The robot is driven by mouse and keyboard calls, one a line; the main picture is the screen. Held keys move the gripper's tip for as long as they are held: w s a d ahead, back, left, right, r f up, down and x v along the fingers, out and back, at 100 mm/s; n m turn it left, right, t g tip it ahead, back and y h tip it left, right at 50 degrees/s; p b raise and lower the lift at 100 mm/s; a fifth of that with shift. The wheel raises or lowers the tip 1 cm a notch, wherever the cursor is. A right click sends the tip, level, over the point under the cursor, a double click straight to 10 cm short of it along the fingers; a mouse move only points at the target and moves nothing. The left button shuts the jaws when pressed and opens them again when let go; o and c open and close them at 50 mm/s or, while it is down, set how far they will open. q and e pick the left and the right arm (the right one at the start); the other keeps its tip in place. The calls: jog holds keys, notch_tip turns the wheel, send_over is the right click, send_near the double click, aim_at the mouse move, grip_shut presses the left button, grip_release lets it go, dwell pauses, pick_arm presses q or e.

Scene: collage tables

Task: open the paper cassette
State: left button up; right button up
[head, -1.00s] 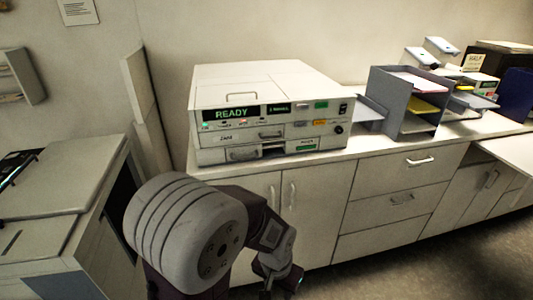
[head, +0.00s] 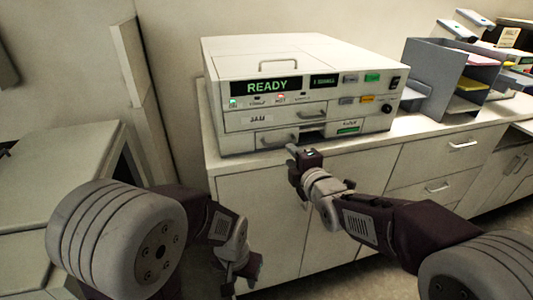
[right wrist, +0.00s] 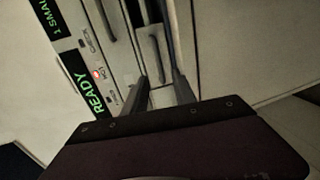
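The beige machine (head: 225,100) stands on the counter, its display reading READY. The low front drawer, which looks like the paper cassette (head: 340,139), has a grey handle (head: 275,140) and a green label. It looks shut. Above it is a drawer marked JAM (head: 262,120) with its own handle. My right gripper (head: 293,153) is just in front of and below the low drawer. In the right wrist view its two fingers (right wrist: 162,90) are apart, pointing at the front; contact with a handle cannot be told. My left gripper (head: 239,275) hangs low before the cabinet; its fingers are unclear.
Cabinet doors and drawers (head: 400,165) lie under the counter (head: 360,143). Grey paper trays (head: 440,75) stand right of the machine. Another large unit (head: 70,150) is at the left. The counter strip before the machine is narrow.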

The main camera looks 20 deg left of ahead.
pick_arm(q)
jog(key=shift+s+d+r+p, duration=0.1)
jog(key=shift+d+r+p, duration=0.3)
jog(key=shift+r+p, duration=0.45)
pick_arm(e)
jog(key=x, duration=0.8)
jog(key=shift+w, duration=0.25)
jog(key=shift+d, duration=0.25)
grip_shut()
